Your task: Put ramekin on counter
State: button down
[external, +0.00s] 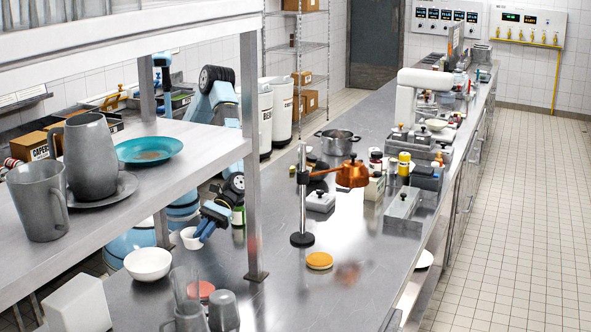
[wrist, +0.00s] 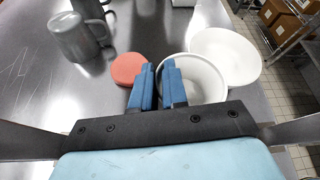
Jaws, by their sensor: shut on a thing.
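The ramekin is a small white cup (external: 191,238) at the left edge of the steel counter (external: 262,287), beyond the shelf. It shows upright in the wrist view (wrist: 207,80), beside the larger white bowl. My gripper (external: 203,233) is shut on the ramekin's rim. In the wrist view its two blue fingers (wrist: 160,74) pinch the near-left wall, one finger outside and one over the inside. I cannot tell whether the ramekin's base touches the counter.
A white bowl (external: 148,264) and a salmon-red disc (wrist: 128,68) lie close by. Grey mugs (wrist: 74,37) stand beyond. A black stand (external: 302,239) and an orange disc (external: 319,261) are farther right, with clear counter between. The shelf post (external: 250,180) stands close to my gripper.

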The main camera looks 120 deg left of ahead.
jog(key=s+d+r+m+g, duration=0.1)
jog(key=s+d+r, duration=0.1)
jog(key=s+d, duration=0.55)
jog(key=s+d+r+m+g, duration=0.15)
jog(key=s+d, duration=0.25)
jog(key=d, duration=0.6)
jog(key=shift+n+t, duration=0.35)
jog(key=shift+n, duration=0.1)
jog(key=w+d+f, duration=0.2)
jog(key=d, duration=0.1)
jog(key=w+d+f, duration=0.5)
jog(key=d+f, duration=0.1)
jog(key=shift+w+d, duration=0.25)
jog(key=shift+d, duration=0.15)
jog(key=shift+w+d+f, duration=0.4)
jog(key=shift+d+f, duration=0.1)
jog(key=shift+f, duration=1.8)
jog(key=c, duration=1.1)
grip_release()
jog(key=v, duration=1.2)
jog(key=shift+w+r, duration=0.1)
jog(key=shift+r, duration=0.05)
